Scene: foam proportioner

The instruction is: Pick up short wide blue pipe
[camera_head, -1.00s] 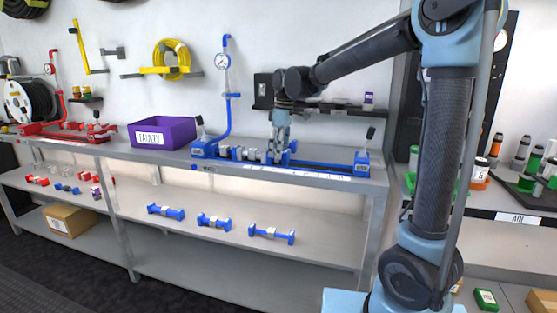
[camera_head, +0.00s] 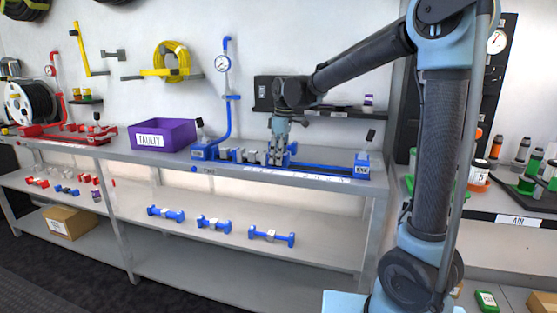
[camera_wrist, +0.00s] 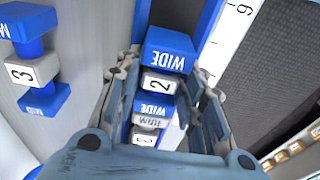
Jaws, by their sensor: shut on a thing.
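In the wrist view, a blue pipe piece (camera_wrist: 168,52) marked WIDE, with a white collar marked 2, lies between the fingers of my gripper (camera_wrist: 165,72). My gripper is shut on it, one finger along each side. In the head view my gripper (camera_head: 278,155) points down at the blue rig (camera_head: 325,167) on the bench top. The held pipe is mostly hidden there by the fingers.
A purple FAULTY bin (camera_head: 178,138) stands left of the rig. A blue upright pipe with a gauge (camera_head: 222,64) rises close to my gripper's left. Several blue pipe pieces (camera_head: 214,224) lie on the shelf below. A dark wall shelf (camera_head: 340,111) is behind my arm.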

